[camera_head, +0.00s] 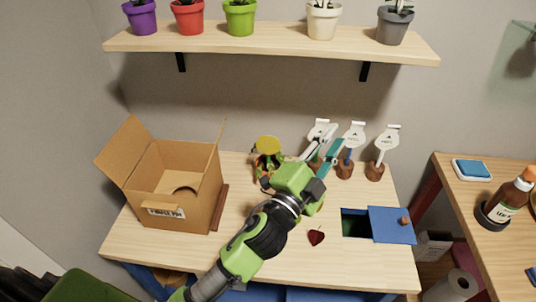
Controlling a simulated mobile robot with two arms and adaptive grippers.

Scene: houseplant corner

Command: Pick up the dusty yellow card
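No card that I can clearly make out as dusty yellow shows in the head view. The one yellow patch is a rounded yellow shape (267,144) on top of a small multicoloured object at the back of the table; I cannot tell if it is a card. My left gripper (335,138) reaches over the table from the front left. Its two fingers are apart, to the right of the yellow shape, in front of the white label cards. The left white card (319,129) is partly covered by it. The middle (354,132) and right (387,138) white cards stand upright in brown bases. My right gripper is out of view.
An open cardboard box (175,196) stands at the table's left. A dark red leaf-like piece (316,237) lies near a dark opening with a blue panel (391,225) beside it. A shelf (270,42) with several pots hangs above. A side table (470,220) stands right.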

